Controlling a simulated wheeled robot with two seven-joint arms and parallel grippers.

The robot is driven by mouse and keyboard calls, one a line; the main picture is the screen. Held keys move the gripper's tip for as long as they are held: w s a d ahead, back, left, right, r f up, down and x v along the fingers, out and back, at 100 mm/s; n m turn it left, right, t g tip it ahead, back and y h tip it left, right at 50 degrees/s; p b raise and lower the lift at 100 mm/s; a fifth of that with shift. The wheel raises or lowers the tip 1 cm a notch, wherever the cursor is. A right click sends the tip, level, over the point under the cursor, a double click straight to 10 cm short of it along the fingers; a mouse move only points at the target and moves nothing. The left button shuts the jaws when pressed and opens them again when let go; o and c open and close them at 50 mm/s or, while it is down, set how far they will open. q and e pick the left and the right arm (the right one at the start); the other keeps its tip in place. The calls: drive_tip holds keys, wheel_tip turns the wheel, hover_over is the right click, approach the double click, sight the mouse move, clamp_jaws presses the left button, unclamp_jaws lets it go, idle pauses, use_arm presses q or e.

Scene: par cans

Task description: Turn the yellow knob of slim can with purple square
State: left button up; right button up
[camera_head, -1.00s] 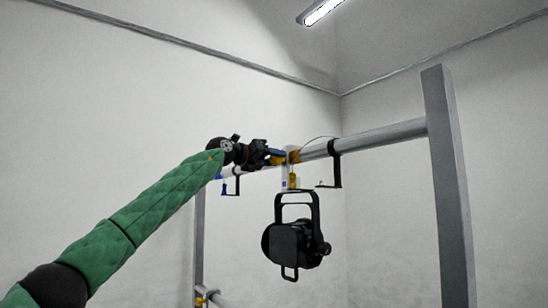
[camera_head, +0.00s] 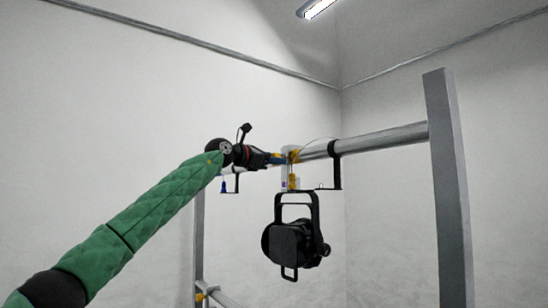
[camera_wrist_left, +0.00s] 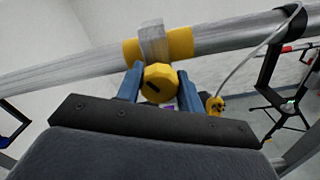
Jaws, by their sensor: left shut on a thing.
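The yellow knob (camera_wrist_left: 160,84) sits below a yellow clamp (camera_wrist_left: 160,45) on the grey pipe in the left wrist view. My left gripper (camera_wrist_left: 160,86) has its two blue fingers on either side of the knob and is shut on it. In the head view the left gripper (camera_head: 280,159) is at the clamp on the bar. A small purple patch (camera_wrist_left: 169,107) shows just under the knob, and the same purple shows below the clamp in the head view (camera_head: 284,185). My right gripper is not in view.
A black can light (camera_head: 292,243) hangs in its yoke below the bar (camera_head: 385,138). Black brackets (camera_head: 337,165) hang from the bar to its right. A grey post (camera_head: 450,190) stands at the right. A thin cable loops near the clamp.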

use_arm(q)
drive_tip(key=shift+m, duration=0.8)
drive_tip(key=shift+m+p, duration=0.3)
drive_tip(key=shift+m, duration=0.4)
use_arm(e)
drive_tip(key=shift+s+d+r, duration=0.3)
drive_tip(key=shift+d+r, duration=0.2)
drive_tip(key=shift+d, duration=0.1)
use_arm(q)
drive_tip(key=shift+f, duration=0.1)
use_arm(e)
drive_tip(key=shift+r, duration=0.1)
use_arm(q)
drive_tip(key=o, duration=1)
